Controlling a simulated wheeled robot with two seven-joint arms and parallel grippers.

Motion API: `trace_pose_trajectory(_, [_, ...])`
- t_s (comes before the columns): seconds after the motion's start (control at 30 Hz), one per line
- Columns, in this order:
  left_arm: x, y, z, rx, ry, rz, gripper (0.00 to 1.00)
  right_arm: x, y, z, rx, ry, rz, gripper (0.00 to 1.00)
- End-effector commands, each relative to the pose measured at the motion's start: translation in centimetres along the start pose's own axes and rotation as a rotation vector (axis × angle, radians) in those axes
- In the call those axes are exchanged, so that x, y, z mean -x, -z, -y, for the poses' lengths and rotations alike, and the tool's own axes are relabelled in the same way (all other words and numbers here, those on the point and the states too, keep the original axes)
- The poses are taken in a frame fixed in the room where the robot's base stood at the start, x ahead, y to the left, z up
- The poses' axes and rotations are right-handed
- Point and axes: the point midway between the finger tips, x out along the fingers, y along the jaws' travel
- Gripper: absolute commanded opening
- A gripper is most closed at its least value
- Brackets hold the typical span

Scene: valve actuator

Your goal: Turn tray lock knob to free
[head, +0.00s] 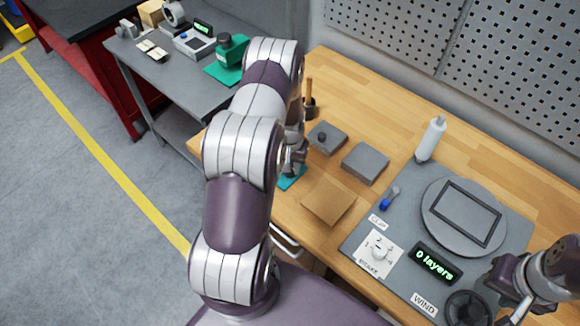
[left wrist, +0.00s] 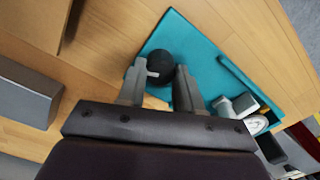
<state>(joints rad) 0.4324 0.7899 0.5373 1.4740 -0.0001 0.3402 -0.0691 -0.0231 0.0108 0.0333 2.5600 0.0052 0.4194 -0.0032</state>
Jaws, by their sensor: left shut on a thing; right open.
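The tray lock knob (left wrist: 160,66) is round and black with a pale pointer mark, on a teal tray (left wrist: 205,45) in the left wrist view. My left gripper (left wrist: 160,78) is shut on it, one finger on each side. In the head view my left arm hides the knob and most of the tray; a teal corner (head: 291,179) shows below the left gripper (head: 295,160). My right gripper (head: 507,277) is open at the lower right, near the black handwheel (head: 466,307) by the WIND label.
A brown square board (head: 328,202) and a grey box (head: 366,163) lie right of the tray. A grey panel carries a round turntable (head: 437,228), a brake dial (head: 378,250) and a display reading "0 layers" (head: 436,263). A white bottle (head: 431,140) stands behind.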

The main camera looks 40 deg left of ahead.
Motion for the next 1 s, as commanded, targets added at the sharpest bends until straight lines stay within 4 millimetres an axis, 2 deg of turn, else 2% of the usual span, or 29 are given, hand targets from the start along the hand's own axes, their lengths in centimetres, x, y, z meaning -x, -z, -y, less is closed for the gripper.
trace_pose_trajectory(0.4, [-0.2,0.1,0.0,0.393,0.0,-0.002,0.04,-2.0,-0.2,0.0,0.0,0.0,0.0,0.43])
trace_pose_trajectory(1.0, [0.0,0.1,0.0,0.898,-0.001,-0.002,0.04,-3.5,-0.4,0.0,0.0,0.0,0.0,0.43])
